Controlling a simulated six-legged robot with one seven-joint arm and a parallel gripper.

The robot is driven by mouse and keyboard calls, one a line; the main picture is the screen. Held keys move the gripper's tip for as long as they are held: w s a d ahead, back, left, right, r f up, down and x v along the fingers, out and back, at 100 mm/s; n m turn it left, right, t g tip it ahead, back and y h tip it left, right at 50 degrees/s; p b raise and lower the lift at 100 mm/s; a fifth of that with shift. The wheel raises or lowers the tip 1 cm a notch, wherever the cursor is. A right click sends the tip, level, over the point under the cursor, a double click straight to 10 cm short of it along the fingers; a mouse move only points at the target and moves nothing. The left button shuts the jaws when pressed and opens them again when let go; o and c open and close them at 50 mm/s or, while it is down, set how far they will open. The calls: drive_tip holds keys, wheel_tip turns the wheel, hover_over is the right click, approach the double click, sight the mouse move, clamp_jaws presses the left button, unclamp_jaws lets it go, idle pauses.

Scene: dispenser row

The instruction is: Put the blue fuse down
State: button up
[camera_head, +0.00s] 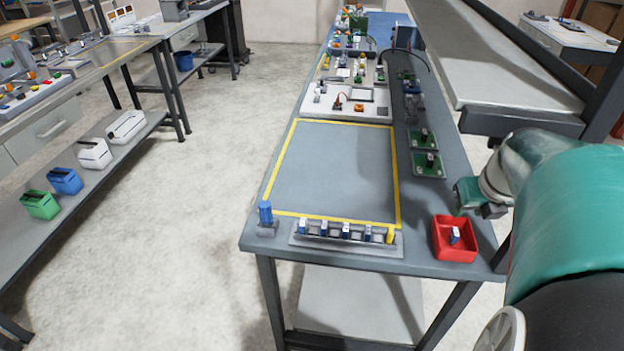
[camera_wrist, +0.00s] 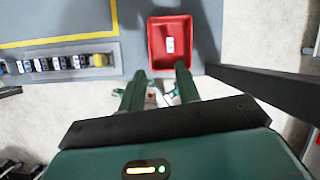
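A small blue-and-white fuse (camera_head: 455,235) is inside the red bin (camera_head: 437,240) at the table's near right corner. In the wrist view the fuse (camera_wrist: 170,44) shows its pale top, inside the red bin (camera_wrist: 154,40). My gripper (camera_wrist: 160,70) has its two fingers apart with nothing held between the tips. The tips are at the bin's near edge in that view, apart from the fuse. In the head view my arm is right of the bin and its fingers cannot be made out.
A grey rack (camera_head: 345,247) left of the bin holds several blue-and-white fuses and a yellow one (camera_head: 390,235). A blue cylinder (camera_head: 265,213) stands at the table's near left corner. The yellow-outlined area (camera_head: 335,170) is clear. A dark bar (camera_wrist: 270,88) crosses right of my gripper.

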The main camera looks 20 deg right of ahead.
drive_tip(key=w+a+r+n+y, duration=0.1)
drive_tip(key=w+a+n, duration=0.1)
drive_tip(key=a+n, duration=0.8)
drive_tip(key=w+a+r+n, duration=0.2)
drive_tip(key=w+a+n, duration=0.1)
drive_tip(key=a+n, duration=0.7)
drive_tip(key=s+a+n, duration=0.2)
drive_tip(key=a+n, duration=0.4)
drive_tip(key=n, duration=0.4)
drive_tip(key=s+a+n+t+y, duration=0.1)
drive_tip(key=a+n, duration=0.4)
drive_tip(key=n, duration=0.5)
drive_tip(key=shift+s+a+t, duration=0.3)
drive_tip(key=shift+s+a, duration=0.05)
drive_tip(key=shift+s, duration=0.3)
